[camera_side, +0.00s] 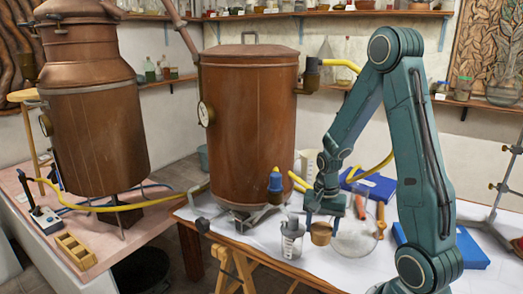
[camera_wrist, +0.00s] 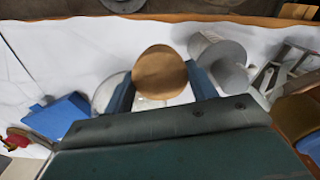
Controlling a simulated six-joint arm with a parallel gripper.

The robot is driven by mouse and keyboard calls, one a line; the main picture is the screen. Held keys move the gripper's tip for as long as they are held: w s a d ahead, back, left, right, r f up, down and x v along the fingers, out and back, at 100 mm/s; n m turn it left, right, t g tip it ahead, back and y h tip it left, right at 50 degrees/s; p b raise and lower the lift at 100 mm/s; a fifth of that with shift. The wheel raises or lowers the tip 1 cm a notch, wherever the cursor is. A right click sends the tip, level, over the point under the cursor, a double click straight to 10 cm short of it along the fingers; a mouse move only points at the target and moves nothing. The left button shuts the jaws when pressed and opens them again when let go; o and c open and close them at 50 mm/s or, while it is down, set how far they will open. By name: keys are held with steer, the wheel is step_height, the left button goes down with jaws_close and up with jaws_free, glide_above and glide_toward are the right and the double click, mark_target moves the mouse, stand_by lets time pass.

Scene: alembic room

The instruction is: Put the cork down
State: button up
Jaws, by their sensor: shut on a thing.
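The cork (camera_side: 321,235) is a short, wide tan stopper, held between the blue fingers of my gripper (camera_side: 321,224) in the side view. In the wrist view, its round face (camera_wrist: 160,72) shows between the two fingertips of my gripper (camera_wrist: 161,88). The gripper is shut on it. The cork is low over the white-covered table (camera_side: 300,264); I cannot tell whether its underside touches the cloth.
The large copper vessel (camera_side: 248,125) stands behind. Blue cases (camera_side: 372,186) lie at the back right. Some white cloth in front is clear.

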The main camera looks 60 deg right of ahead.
mark_target(320, 243)
steer(key=shift+f, duration=3.1)
steer(key=shift+f, duration=0.1)
steer(key=shift+f, duration=1.8)
steer(key=shift+f, duration=0.2)
steer(key=o, duration=0.8)
steer(key=shift+r, duration=0.2)
steer(key=shift+r, duration=6.05)
